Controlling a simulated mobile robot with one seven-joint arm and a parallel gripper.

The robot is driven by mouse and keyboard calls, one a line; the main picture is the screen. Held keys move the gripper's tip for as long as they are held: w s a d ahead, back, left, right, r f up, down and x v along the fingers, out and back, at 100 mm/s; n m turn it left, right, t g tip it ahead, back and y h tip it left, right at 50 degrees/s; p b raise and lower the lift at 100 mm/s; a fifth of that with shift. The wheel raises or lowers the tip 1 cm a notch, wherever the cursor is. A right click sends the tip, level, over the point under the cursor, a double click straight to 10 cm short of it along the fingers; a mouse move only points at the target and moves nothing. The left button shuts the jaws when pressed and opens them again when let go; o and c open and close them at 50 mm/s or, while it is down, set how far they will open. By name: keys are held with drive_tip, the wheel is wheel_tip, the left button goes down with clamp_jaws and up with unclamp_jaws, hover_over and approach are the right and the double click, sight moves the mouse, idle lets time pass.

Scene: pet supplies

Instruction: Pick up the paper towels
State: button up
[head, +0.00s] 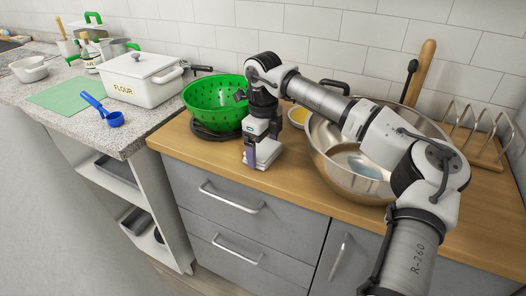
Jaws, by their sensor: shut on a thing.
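My gripper (257,150) points down over the wooden counter, in front of the green colander. It is shut on a small pale, whitish thing (267,153) close to the counter top. A purple-grey strip (249,158) shows at its left side; I cannot tell whether this is a finger or part of the held thing. The held thing is small and partly hidden, so I cannot tell whether it is the paper towels or whether it touches the counter. No other paper towels can be made out.
A green colander (214,96) stands behind my gripper. A white flour pot (143,90) and blue scoop (113,119) are on the left counter. The wooden counter's front edge (230,181) is near.

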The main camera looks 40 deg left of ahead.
sight(263, 148)
drive_tip(key=shift+r, duration=0.1)
wheel_tip(263, 148, up, 20)
drive_tip(key=shift+b, duration=0.45)
